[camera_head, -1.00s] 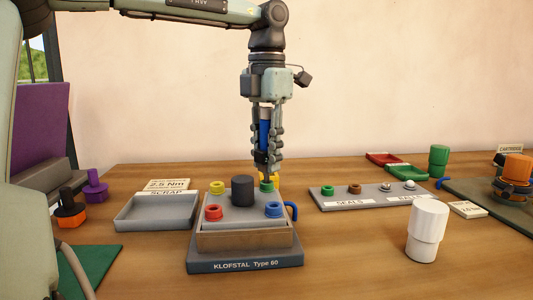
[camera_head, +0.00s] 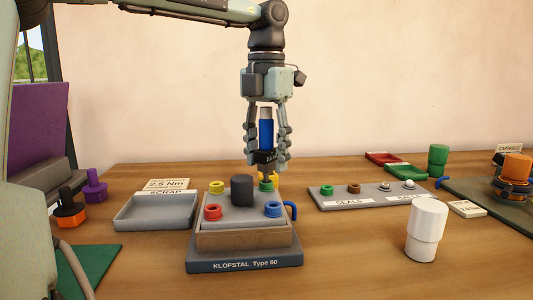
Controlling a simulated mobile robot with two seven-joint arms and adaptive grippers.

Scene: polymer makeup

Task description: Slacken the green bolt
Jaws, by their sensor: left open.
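The green bolt (camera_head: 266,185) sits at the back right corner of the block on the KLOFSTAL Type 60 fixture (camera_head: 245,259). A blue-handled tool (camera_head: 266,134) with a grey top and a dark collar stands upright over the green bolt. Its lower end appears to meet the bolt, but the exact contact is too small to tell. My left gripper (camera_head: 267,165) points down with its fingers open on either side of the tool. My right gripper is out of view.
Yellow (camera_head: 217,187), red (camera_head: 212,212) and blue (camera_head: 273,209) bolts surround a dark cylinder (camera_head: 242,190) on the block. A grey scrap tray (camera_head: 155,212) is left, a seal rack (camera_head: 340,203) right. A white cup-like cylinder (camera_head: 426,230) stands front right.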

